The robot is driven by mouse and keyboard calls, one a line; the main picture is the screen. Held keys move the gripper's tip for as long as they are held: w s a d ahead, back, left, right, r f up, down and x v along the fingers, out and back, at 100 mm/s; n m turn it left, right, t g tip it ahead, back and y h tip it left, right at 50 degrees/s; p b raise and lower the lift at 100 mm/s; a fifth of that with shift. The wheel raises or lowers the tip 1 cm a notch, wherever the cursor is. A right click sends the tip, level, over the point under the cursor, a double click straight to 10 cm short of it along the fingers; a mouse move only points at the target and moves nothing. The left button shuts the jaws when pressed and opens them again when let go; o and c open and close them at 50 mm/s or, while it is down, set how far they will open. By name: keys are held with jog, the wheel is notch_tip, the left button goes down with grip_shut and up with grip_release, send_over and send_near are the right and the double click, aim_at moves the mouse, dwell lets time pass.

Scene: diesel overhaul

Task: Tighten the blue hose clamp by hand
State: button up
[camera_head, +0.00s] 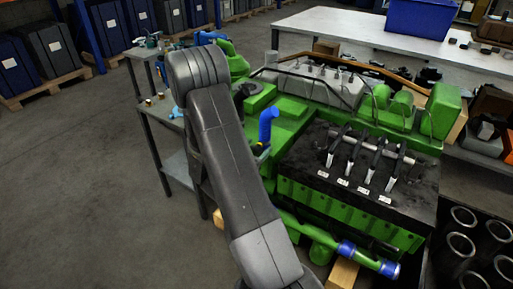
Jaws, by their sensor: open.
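A blue bent hose (267,125) stands upright on the green engine (292,128), just right of my grey arm. A green pipe (312,231) runs along the engine's lower front side. It carries a blue band (346,250) and a blue end piece (389,269). I cannot tell which blue part is the hose clamp; no screw or handle on one can be made out. My arm rises from the bottom across the engine's left side and covers part of it. My gripper does not show.
A grey side table (174,160) with small parts stands left of my arm. A long workbench (345,29) with a blue crate (420,18) is behind the engine. Black cylinders (462,215) stand at lower right. Wooden blocks (342,273) lie under the engine. The left floor is clear.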

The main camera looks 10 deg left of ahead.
jog(key=shift+w, duration=0.1)
jog(key=c, duration=1)
jog(key=shift+f+m+b, duration=0.15)
jog(key=shift+m+b, duration=0.15)
jog(key=shift+b, duration=0.3)
jog(key=shift+f+b, duration=0.1)
jog(key=shift+b, duration=0.3)
jog(key=m+b, duration=0.2)
jog(key=b, duration=0.1)
jog(key=shift+f+m+b, duration=0.1)
jog(key=shift+m+b, duration=0.2)
jog(key=m+b, duration=0.3)
jog(key=b, duration=0.2)
jog(key=shift+d, duration=0.1)
jog(key=shift+r+m+b, duration=0.2)
jog(key=shift+m+b, duration=0.55)
jog(key=shift+m, duration=0.15)
jog(key=shift+r, duration=0.1)
